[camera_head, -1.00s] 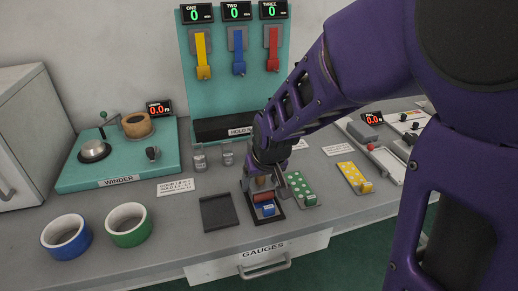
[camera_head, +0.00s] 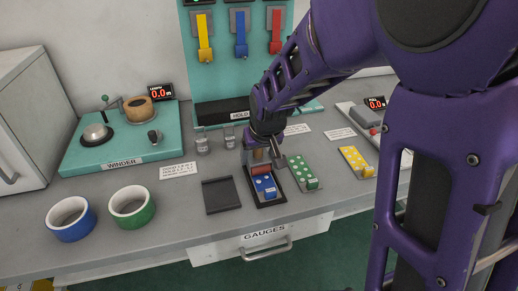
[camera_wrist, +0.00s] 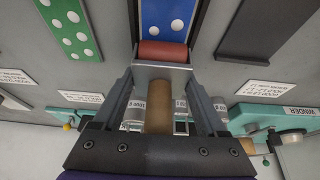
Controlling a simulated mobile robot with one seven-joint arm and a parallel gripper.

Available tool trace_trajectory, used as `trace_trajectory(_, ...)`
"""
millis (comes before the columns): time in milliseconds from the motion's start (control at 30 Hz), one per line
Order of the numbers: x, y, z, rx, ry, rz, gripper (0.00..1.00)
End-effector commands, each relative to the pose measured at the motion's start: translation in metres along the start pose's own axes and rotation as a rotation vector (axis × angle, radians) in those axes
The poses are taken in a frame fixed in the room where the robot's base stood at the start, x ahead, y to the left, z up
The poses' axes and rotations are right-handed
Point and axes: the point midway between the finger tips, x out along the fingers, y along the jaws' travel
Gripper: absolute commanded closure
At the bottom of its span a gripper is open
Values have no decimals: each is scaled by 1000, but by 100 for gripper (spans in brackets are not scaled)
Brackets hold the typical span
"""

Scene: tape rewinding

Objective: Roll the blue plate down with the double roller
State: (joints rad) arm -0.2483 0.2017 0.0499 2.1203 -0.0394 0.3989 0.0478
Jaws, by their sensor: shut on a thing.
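The blue plate (camera_head: 265,188) with white dots lies in a black-edged tray on the bench; it also shows at the top of the wrist view (camera_wrist: 166,15). My gripper (camera_head: 263,157) is above the plate's far end, shut on the double roller. The roller's red cylinder (camera_wrist: 163,51) lies across the plate's far end and appears to touch it; in the head view (camera_head: 261,169) it sits just under my gripper. Its tan handle (camera_wrist: 159,108) is between my fingers. I cannot make out a second cylinder. Most of the blue plate's front part is uncovered.
A green dotted plate (camera_head: 302,172) lies close on the right, a yellow one (camera_head: 356,161) beyond. An empty dark tray (camera_head: 221,195) is on the left. Small metal weights (camera_head: 202,143) stand behind.

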Motion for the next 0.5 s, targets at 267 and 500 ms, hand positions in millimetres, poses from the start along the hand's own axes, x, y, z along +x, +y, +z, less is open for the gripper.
trace_trajectory(267,2,0,-4,0,0,0,92)
trace_trajectory(500,-2,0,4,0,0,0,92)
